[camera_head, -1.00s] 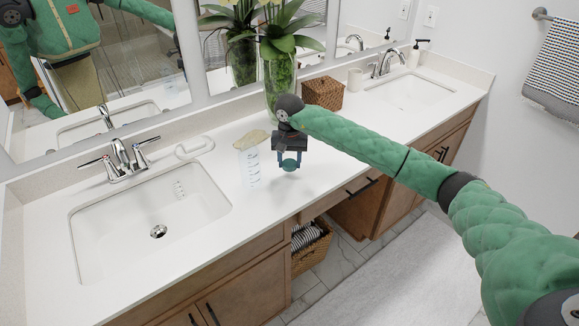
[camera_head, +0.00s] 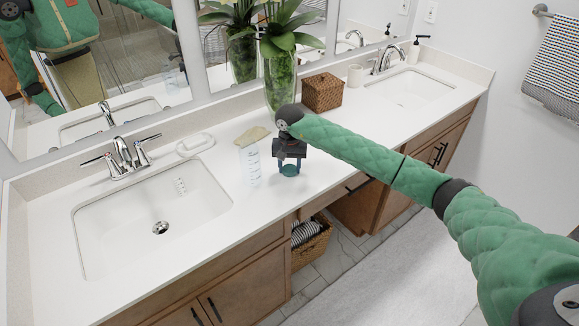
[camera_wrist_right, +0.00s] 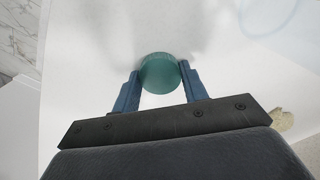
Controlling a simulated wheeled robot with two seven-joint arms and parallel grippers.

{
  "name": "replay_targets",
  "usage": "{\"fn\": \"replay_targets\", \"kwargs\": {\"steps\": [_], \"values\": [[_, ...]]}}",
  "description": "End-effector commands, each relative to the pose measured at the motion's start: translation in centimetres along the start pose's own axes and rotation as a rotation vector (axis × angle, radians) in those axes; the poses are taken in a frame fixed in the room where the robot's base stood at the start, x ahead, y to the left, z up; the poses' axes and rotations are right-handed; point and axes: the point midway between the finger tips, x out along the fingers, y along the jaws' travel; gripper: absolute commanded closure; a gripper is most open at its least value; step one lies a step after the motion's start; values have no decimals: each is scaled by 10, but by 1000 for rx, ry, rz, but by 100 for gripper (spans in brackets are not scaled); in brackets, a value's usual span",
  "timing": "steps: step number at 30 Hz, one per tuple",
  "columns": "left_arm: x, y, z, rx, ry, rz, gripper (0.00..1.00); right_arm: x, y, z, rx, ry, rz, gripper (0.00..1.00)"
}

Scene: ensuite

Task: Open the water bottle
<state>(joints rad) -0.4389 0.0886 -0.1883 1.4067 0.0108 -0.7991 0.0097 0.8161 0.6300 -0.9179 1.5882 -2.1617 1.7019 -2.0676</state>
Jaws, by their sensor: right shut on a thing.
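The water bottle (camera_head: 251,168) is a clear, upright cylinder with blue markings, standing on the white counter right of the left sink. I see no cap on it; its top edge is hard to make out against a beige thing. My right gripper (camera_head: 289,169) is just right of the bottle, pointing down, shut on a round teal cap (camera_head: 289,171). The cap sits between the blue fingertips in the right wrist view (camera_wrist_right: 160,72). It is apart from the bottle and low over the counter; I cannot tell whether it touches. My left gripper is not in view.
A beige item (camera_head: 252,136) lies behind the bottle. A glass vase (camera_head: 280,82) with plants and a woven box (camera_head: 322,92) stand toward the mirror. The left sink (camera_head: 150,215) is open at left. The counter right of my gripper is clear.

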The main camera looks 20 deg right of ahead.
Motion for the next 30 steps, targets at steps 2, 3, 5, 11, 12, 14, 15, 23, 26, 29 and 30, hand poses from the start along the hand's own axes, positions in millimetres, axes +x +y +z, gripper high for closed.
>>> {"fn": "replay_targets", "kwargs": {"steps": [2,3,5,11,12,14,15,23,26,29,30], "values": [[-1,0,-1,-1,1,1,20,1,0,0,0,0,0,84],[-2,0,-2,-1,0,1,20,1,0,0,0,0,0,84],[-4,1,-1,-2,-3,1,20,1,0,0,0,0,0,47],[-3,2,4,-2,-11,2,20,1,0,0,0,0,0,35],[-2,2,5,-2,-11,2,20,1,0,0,0,0,0,35],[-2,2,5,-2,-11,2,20,1,0,0,0,0,0,35],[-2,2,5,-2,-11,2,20,1,0,0,0,0,0,35],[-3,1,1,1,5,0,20,-3,0,0,0,0,0,35],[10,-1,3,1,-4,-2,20,-6,0,0,0,1,0,35],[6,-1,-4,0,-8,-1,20,-11,0,0,-1,1,-1,35],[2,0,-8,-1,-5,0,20,-14,0,-1,-1,1,-1,35]]}}
